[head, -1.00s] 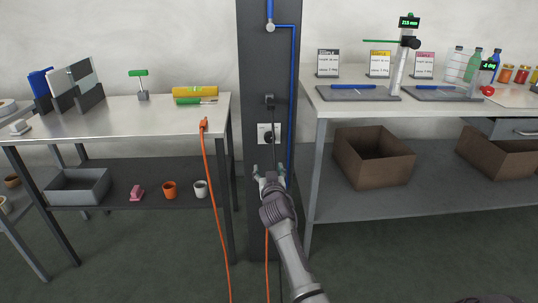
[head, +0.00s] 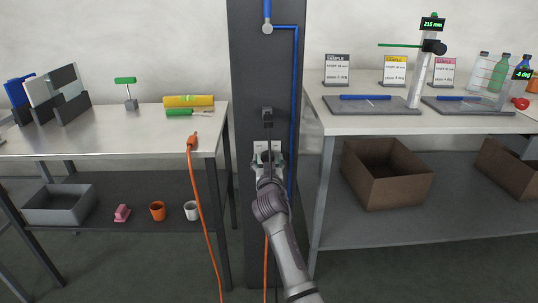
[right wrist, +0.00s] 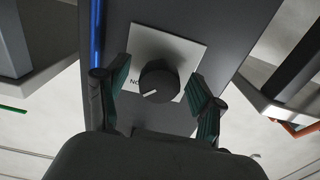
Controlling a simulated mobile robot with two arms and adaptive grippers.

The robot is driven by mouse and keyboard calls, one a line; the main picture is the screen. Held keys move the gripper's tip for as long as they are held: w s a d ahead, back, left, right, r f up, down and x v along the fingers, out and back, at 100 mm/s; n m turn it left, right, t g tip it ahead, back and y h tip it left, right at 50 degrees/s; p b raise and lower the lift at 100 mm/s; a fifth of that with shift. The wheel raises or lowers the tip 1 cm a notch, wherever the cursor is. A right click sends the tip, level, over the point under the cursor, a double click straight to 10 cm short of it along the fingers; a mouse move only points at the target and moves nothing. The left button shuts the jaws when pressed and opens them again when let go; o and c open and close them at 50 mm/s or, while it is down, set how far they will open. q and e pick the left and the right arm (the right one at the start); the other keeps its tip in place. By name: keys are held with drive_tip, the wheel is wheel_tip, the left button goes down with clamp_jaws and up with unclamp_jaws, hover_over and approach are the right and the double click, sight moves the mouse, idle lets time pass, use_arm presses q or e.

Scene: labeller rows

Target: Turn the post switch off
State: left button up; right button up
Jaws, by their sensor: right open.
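The post switch is a round dark knob (right wrist: 159,82) on a white square plate (right wrist: 178,50), fixed to the dark grey post (head: 245,90). In the right wrist view, a white pointer mark on the knob points down-left, towards lettering printed on the plate, which shows upside down as "NO". My right gripper (head: 269,160) is open in front of the plate. Its two fingers stand on either side of the knob, with a gap on each side. In the head view the gripper hides most of the knob and the lower plate. My left gripper is not in view.
A small black fitting (head: 267,114) with a cable sits above the plate. A blue pipe (head: 295,100) runs down the post's right side. An orange cord (head: 205,230) hangs from the left bench (head: 150,140). The right bench (head: 400,127) stands close by the post.

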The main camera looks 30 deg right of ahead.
drive_tip(key=shift+w+r, duration=0.1)
drive_tip(key=shift+w, duration=0.05)
drive_tip(key=c, duration=1.1)
drive_tip(key=shift+c, duration=0.2)
